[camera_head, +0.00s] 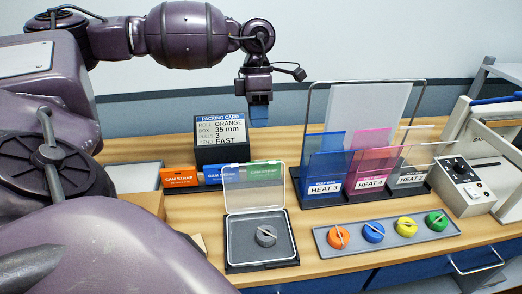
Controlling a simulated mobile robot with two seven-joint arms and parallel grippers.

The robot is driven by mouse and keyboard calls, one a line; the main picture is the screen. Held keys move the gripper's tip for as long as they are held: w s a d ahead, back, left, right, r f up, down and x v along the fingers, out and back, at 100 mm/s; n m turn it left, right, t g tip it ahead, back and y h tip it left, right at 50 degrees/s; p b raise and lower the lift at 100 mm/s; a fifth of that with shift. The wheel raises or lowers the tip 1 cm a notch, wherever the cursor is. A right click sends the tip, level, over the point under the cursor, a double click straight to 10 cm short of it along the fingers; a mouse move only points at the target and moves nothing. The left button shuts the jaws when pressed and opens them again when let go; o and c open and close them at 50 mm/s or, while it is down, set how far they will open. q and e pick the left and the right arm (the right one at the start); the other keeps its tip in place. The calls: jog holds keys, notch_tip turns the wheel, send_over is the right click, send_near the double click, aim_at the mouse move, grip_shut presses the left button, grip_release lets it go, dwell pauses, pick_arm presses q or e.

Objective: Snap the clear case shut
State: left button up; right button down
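The clear case (240,257) stands open on the wooden bench near the middle. Its transparent lid (250,190) stands up at the back edge. A grey roll (266,236) with a light strip across it lies inside the dark-lined base. My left gripper (259,122) hangs pointing down in the air, above and behind the case and apart from it. Its blue fingers show as one block, so I cannot see a gap between them. My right gripper is not in view.
A tray (322,243) with orange, blue, yellow and green rolls is right of the case. A rack with blue, pink and clear film sheets (370,165) stands behind it. The packing card box (222,145) and cam strap cards (180,178) stand behind left. A control box (462,185) is far right.

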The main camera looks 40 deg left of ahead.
aim_at(260, 162)
pick_arm(q)
jog(key=x, duration=0.9)
grip_shut()
